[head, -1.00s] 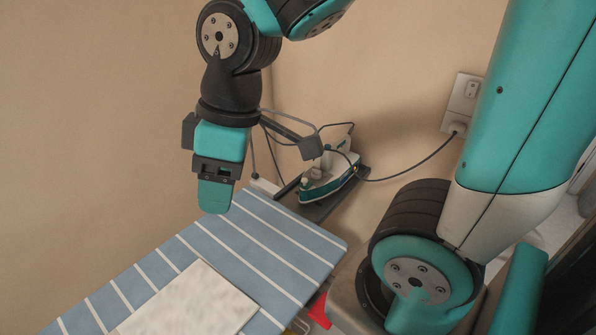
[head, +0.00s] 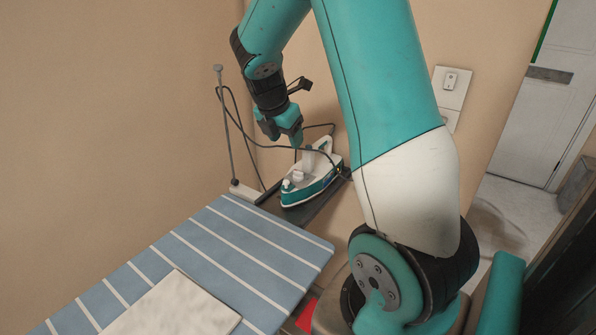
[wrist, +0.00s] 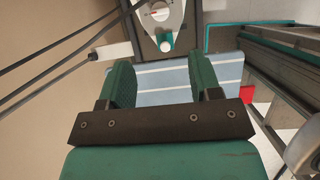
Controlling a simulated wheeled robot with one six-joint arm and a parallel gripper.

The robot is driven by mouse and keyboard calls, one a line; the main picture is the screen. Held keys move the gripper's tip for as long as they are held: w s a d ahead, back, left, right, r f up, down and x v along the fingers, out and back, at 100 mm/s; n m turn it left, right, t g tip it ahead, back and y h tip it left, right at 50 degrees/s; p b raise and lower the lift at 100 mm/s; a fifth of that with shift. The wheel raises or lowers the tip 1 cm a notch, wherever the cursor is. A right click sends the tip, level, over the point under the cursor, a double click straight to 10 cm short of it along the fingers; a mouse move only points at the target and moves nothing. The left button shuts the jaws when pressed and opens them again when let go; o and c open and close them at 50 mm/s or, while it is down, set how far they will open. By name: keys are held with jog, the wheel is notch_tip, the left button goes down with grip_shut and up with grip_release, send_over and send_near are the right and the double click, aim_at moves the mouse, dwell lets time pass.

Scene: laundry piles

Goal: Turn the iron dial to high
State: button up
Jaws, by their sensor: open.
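The iron (head: 313,176), white and teal, rests on a dark stand at the far end of the ironing board, its cord running up and to the left. In the wrist view the iron (wrist: 177,22) shows at the top, beyond the fingertips. A white round knob (wrist: 160,12) and a lower white part with a red mark (wrist: 166,44) sit on it; I cannot read any dial setting. My gripper (head: 296,142) hangs just above the iron's back part. In the wrist view my gripper (wrist: 155,78) has its two teal fingers apart with nothing between them.
The striped blue ironing board (head: 250,240) carries a folded pale cloth (head: 170,308). A thin upright post (head: 226,130) with a cord stands left of the iron. A wall socket (head: 451,88) is at the right. A red item (head: 306,315) lies below the board.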

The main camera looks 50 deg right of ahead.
aim_at(297, 171)
jog(key=p+x, duration=0.1)
jog(key=x, duration=1.3)
jog(key=shift+a, duration=0.1)
jog(key=shift+c, duration=0.5)
jog(key=c, duration=0.8)
jog(key=shift+c, duration=0.2)
jog(key=shift+r+m, duration=0.1)
jog(key=shift+m, duration=0.3)
jog(key=m+g+p, duration=0.2)
jog(key=m, duration=0.2)
jog(key=shift+w, duration=0.1)
jog(key=m+g+y+p, duration=0.1)
jog(key=m, duration=0.5)
jog(key=shift+g+y+p, duration=0.35)
jog(key=shift+g+y, duration=0.05)
